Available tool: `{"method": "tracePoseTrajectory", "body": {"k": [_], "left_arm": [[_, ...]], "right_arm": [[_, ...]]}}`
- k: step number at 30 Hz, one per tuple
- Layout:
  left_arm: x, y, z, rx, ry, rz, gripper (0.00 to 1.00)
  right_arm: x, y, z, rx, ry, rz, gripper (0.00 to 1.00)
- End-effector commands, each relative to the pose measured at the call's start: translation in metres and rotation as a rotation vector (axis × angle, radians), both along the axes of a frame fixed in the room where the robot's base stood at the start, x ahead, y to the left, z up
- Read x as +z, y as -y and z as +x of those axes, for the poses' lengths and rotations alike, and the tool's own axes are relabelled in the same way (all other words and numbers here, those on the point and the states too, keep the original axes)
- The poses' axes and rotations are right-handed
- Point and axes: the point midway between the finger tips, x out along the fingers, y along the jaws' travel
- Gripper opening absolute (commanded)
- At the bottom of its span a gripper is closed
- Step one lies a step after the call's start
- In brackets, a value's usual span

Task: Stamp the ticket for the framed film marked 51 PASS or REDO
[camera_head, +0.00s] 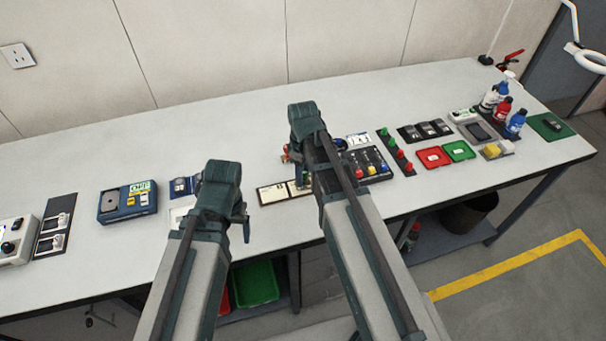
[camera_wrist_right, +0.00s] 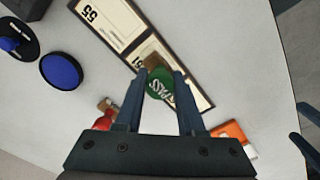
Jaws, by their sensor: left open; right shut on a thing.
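My right gripper (camera_wrist_right: 160,82) is shut on a green stamp (camera_wrist_right: 160,90) marked PASS, with a brown end. The stamp is over the ticket strip (camera_wrist_right: 118,22), at the ticket marked 51 (camera_wrist_right: 139,60), and covers part of it. I cannot tell whether it touches. Another ticket on the strip is marked 55. A red stamp (camera_wrist_right: 103,122) is beside my right gripper. The ticket strip (camera_head: 271,194) also shows in the head view, partly hidden by my right arm. My left gripper (camera_head: 246,225) is open and empty, left of the strip. I cannot make out a framed film marked 51.
A round blue pad (camera_wrist_right: 62,70) lies near the strip. A blue device (camera_head: 127,203) stands left on the table. Right of my right arm are a dark tray (camera_head: 372,178) of coloured items, a red tray (camera_head: 433,157), a green tray (camera_head: 458,150) and bottles (camera_head: 502,107).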

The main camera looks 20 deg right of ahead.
Motion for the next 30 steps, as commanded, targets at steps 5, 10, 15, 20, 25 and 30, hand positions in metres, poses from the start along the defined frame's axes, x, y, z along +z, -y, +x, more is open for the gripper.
{"method": "tracePoseTrajectory", "body": {"k": [5, 10, 15, 20, 25, 30], "left_arm": [[0.019, 0.000, 0.000, 0.000, 0.000, 0.000, 0.79], [0.032, 0.000, 0.000, 0.000, 0.000, 0.000, 0.79], [0.045, 0.000, 0.000, 0.000, 0.000, 0.000, 0.79], [0.056, 0.000, 0.000, -0.001, 0.000, 0.000, 0.79], [0.058, 0.000, 0.000, -0.001, 0.000, 0.000, 0.79], [0.057, 0.000, 0.000, -0.001, 0.000, 0.000, 0.79]], "right_arm": [[0.019, 0.000, 0.000, 0.000, 0.000, 0.000, 0.03], [0.032, 0.000, 0.000, 0.000, 0.000, 0.000, 0.03], [0.045, 0.000, 0.000, 0.000, 0.000, 0.000, 0.03], [0.056, 0.000, 0.000, 0.000, 0.000, 0.000, 0.03], [0.058, 0.000, 0.000, 0.000, 0.000, 0.000, 0.03], [0.057, 0.000, 0.000, 0.000, 0.000, 0.000, 0.03]]}}
